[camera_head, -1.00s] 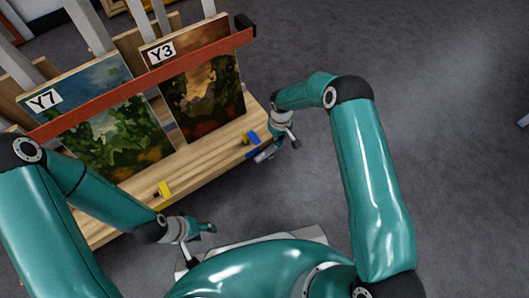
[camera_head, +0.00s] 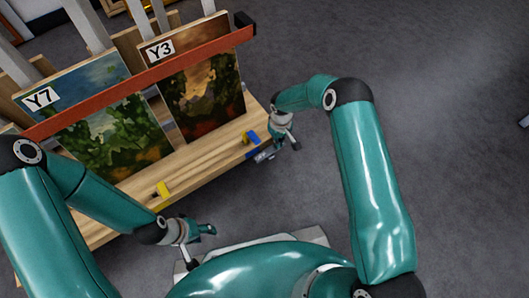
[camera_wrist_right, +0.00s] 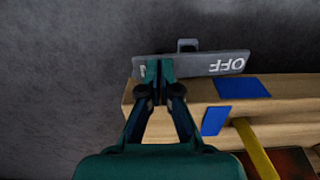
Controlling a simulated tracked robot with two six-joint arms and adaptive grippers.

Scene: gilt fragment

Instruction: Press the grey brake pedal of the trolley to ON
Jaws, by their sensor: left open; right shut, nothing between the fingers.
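The wooden trolley (camera_head: 190,170) holds upright paintings behind a red bar. Its grey brake pedal (camera_head: 264,155) is at the right front end, small in the head view. In the right wrist view the pedal (camera_wrist_right: 205,67) is a flat grey bar with white OFF, upside down, on its right half. My shut, empty right gripper (camera_wrist_right: 155,72) is over the left half and hides most of the marking there. I cannot tell whether it touches. The right gripper (camera_head: 290,146) also shows beside the pedal in the head view. My left gripper (camera_head: 200,246) is open and empty, near the trolley's front edge.
A blue mark (camera_head: 251,137) and a yellow piece (camera_head: 163,190) are on the trolley's deck. Paintings marked Y7 (camera_head: 110,130) and Y3 (camera_head: 200,90) stand on it. The grey floor (camera_head: 450,150) to the right is mostly clear.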

